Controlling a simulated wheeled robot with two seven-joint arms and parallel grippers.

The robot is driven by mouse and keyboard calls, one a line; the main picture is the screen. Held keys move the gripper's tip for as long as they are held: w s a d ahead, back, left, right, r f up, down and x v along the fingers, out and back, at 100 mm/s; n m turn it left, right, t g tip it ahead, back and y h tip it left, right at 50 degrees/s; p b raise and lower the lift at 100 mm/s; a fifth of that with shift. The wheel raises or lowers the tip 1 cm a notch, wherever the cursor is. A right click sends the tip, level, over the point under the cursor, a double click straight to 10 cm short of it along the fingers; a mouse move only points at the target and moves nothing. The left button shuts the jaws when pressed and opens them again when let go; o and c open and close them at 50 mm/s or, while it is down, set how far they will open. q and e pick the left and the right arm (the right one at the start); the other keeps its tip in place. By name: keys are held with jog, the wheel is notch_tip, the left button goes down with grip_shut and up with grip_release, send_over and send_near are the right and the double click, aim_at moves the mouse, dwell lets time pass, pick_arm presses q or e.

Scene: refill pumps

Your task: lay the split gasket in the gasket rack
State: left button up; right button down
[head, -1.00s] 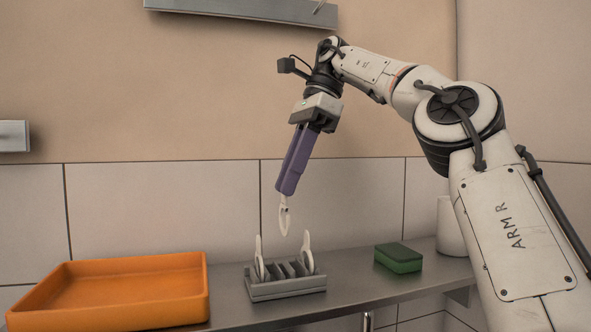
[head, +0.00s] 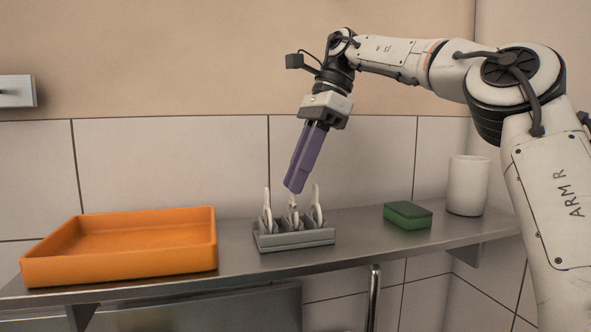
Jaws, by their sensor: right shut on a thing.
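The gasket rack (head: 296,239) is a small grey slotted holder on the metal shelf. Two pale gaskets with upright tabs stand in it, a left one (head: 267,212) and a right one (head: 317,208). My right gripper (head: 295,190), with long purple fingers, points down and is shut on the split gasket (head: 293,212), a pale ring. The ring is between the two standing gaskets, at the rack's middle slots. I cannot tell whether it touches the slot bottom. My left gripper is not in view.
An orange tray (head: 120,270) stands on the metal shelf (head: 345,247) to the left. A green sponge (head: 408,215) and a white cylinder (head: 467,186) stand to the right. The shelf between rack and sponge is clear.

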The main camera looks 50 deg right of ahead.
jog(key=shift+f, duration=0.35)
dwell(0.7)
jog(key=c, duration=1.5)
grip_release()
